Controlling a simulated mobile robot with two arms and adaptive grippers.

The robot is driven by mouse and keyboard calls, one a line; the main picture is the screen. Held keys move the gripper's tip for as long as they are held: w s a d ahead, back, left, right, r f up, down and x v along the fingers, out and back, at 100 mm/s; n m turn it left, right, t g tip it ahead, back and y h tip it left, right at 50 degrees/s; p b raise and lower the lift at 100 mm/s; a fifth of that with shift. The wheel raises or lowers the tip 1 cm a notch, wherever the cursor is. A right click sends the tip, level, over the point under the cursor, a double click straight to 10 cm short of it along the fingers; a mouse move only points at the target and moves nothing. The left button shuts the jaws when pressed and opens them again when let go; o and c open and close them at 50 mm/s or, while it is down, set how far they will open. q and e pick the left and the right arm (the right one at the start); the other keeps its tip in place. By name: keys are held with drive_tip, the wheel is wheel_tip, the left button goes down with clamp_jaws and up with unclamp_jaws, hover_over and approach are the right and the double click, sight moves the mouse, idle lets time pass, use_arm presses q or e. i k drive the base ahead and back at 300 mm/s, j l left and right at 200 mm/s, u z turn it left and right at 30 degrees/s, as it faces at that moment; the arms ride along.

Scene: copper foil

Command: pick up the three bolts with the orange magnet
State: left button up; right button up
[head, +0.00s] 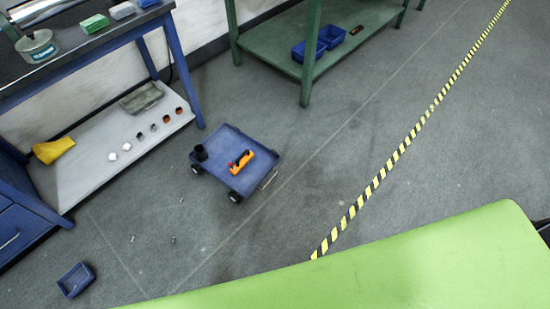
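The orange magnet (241,163) lies on the flat top of a low blue wheeled cart (225,177) on the floor; small red and dark parts show beside it. Three tiny pale things that look like the bolts lie apart on the grey floor, left of and nearer than the cart: one bolt (181,200), a second bolt (173,239) and a third bolt (132,239). They are too small to see in detail. Neither of my grippers is in view.
A small blue bin (76,280) sits on the floor at lower left. A blue workbench (90,42) with a low shelf (85,165) stands at left. A green rack (270,55) holding blue bins stands at the back. Floor around the bolts is clear.

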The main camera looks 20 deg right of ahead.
sight(241, 163)
drive_tip(key=i+j, duration=0.1)
drive_tip(key=i, duration=0.45)
drive_tip(key=i+j, duration=0.1)
drive_tip(key=i, duration=0.4)
drive_tip(key=i+j, duration=0.1)
drive_tip(key=i, duration=0.45)
